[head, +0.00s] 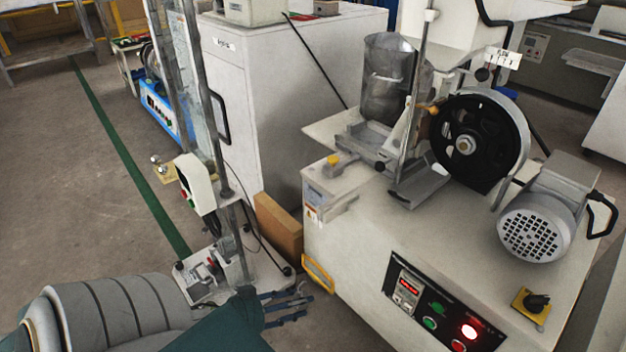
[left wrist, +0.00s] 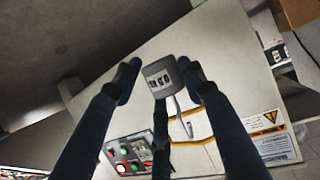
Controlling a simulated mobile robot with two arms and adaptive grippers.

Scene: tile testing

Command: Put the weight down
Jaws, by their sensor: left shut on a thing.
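The weight (left wrist: 160,77) is a small grey block with dark markings on a pale label, seen in the left wrist view between my fingertips. A thin bent metal hook shows just below it. My left gripper (left wrist: 157,84) is shut on the weight with dark blue fingers around it. In the head view my left gripper (head: 287,306) is low in the middle, in front of the cream machine (head: 345,270); the weight cannot be made out there. My right gripper is in neither view.
A tall testing stand (head: 207,190) with a flat base (head: 265,275) stands just beyond my left gripper. A cardboard box (head: 278,226) is behind it. The cream machine's yellow handle (head: 318,275) is close to my fingers. Open floor (head: 90,200) lies left.

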